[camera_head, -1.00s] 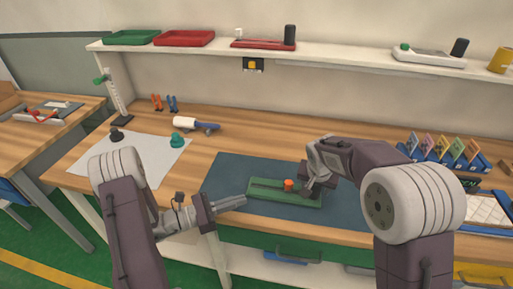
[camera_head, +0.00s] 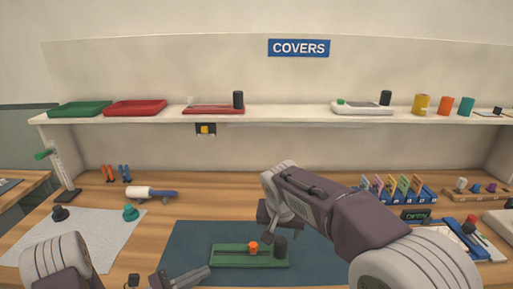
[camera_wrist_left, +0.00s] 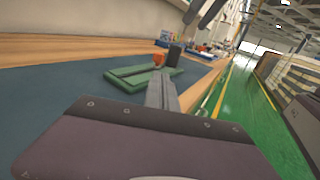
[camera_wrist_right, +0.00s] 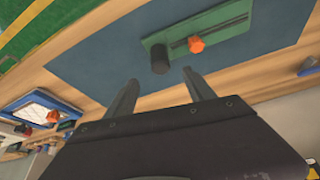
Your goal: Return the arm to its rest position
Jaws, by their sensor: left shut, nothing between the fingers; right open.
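My right gripper (camera_head: 281,217) is raised above the workbench, behind and above the green tray. In the right wrist view its two fingers (camera_wrist_right: 163,92) are apart with nothing between them. My left gripper (camera_head: 190,278) is low at the front edge of the bench, left of the tray. In the left wrist view its fingers (camera_wrist_left: 161,93) are together and empty. The green tray (camera_head: 225,257) lies on the dark blue mat (camera_head: 185,240) with an orange knob (camera_head: 253,247) and a black cylinder (camera_head: 281,247) on it. Both grippers are apart from the tray.
A shelf (camera_head: 290,117) above the bench holds green and red trays and several cylinders. A rack of colored cards (camera_head: 400,190) stands at the right.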

